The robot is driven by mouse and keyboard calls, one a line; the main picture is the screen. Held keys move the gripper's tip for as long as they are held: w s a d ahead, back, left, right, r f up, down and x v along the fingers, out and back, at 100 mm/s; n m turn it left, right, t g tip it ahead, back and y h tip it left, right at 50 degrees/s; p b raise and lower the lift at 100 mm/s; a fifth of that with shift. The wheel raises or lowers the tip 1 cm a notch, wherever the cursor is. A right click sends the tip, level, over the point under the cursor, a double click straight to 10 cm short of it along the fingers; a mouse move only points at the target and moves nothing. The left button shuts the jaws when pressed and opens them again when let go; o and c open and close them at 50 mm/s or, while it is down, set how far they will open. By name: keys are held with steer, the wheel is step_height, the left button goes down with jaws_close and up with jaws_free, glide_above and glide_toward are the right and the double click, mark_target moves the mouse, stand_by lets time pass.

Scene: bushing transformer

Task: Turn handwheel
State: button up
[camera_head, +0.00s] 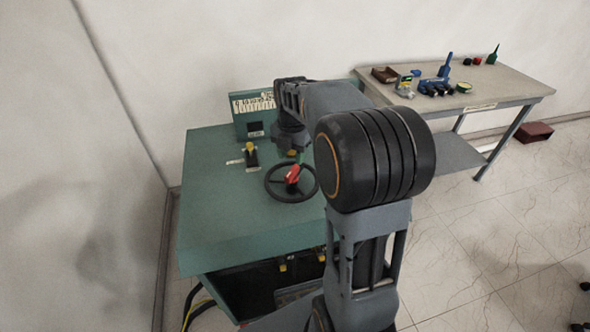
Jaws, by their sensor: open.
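A dark handwheel (271,189) with spokes lies flat on top of a green cabinet (215,215). A red knob-like part (292,174) shows over the wheel's hub. My arm reaches over the cabinet from the right, and its wrist end hangs just behind the wheel. My gripper (291,152) is small and partly hidden at the wrist's lower end, close to the wheel's far rim. It is open, and I see nothing held in it. I cannot tell whether it touches the rim.
A yellow-topped lever (250,150) stands left of the wheel. A labelled panel box (253,113) rises at the cabinet's back. A grey table (500,88) with bottles and small items stands at the right. A red box (534,132) lies on the floor beyond it.

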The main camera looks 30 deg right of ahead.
mark_target(292, 171)
step_height(292, 171, down, 7)
steer(key=shift+r, duration=0.15)
steer(key=shift+c, duration=0.3)
jaws_close()
stand_by(0.3)
